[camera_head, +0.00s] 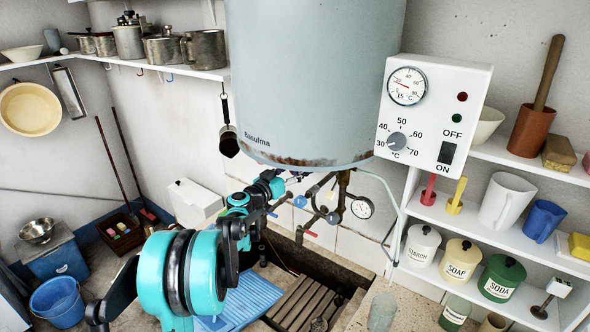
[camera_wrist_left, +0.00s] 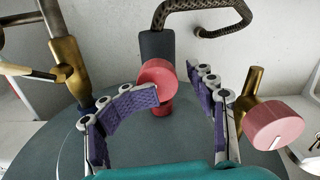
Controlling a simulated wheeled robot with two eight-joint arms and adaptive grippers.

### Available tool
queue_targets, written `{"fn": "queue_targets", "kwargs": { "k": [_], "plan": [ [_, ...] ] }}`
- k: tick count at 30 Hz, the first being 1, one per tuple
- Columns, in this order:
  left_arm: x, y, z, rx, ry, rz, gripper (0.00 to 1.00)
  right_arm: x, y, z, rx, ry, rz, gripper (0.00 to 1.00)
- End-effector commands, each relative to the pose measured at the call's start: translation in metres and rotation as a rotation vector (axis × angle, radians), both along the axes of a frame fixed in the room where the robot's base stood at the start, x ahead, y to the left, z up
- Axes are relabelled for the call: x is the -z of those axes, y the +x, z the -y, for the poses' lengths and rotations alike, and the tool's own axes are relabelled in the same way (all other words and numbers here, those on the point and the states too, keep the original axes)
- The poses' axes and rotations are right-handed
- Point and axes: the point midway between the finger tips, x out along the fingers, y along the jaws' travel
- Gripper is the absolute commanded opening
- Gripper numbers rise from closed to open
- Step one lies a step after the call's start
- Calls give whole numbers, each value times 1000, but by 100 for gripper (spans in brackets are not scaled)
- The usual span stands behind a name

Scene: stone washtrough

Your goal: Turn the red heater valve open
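In the left wrist view a round red knob (camera_wrist_left: 157,80) on a dark pipe fitting sits between the fingertips of my left gripper (camera_wrist_left: 174,84). The purple-padded fingers are apart; the left fingertip is very close to the knob, and I cannot tell if it touches. A second pinkish-red knob (camera_wrist_left: 278,126) on a brass stem is outside the right finger. In the head view my left gripper (camera_head: 288,179) is just under the heater tank (camera_head: 315,70), among its pipes, with fingers hard to make out. A red handle (camera_head: 311,234) shows lower there. My right gripper is not in view.
A blue knob (camera_head: 300,201) and a pipe gauge (camera_head: 362,207) are close to the gripper. The heater control box (camera_head: 432,115) is at the right. Shelves with jars and mugs stand right; the stone trough (camera_head: 340,262) lies below.

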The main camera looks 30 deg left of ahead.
Motion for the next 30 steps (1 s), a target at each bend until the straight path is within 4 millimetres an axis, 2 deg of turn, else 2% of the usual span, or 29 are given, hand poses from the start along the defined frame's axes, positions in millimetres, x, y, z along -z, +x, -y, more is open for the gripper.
{"fn": "queue_targets", "kwargs": {
  "k": [1,6,30],
  "plan": [
    [0,-1,0,1,0,0,46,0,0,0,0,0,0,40],
    [0,-1,0,1,0,0,1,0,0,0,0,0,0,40],
    [-1,2,8,14,-43,-2,0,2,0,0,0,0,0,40]
  ]
}}
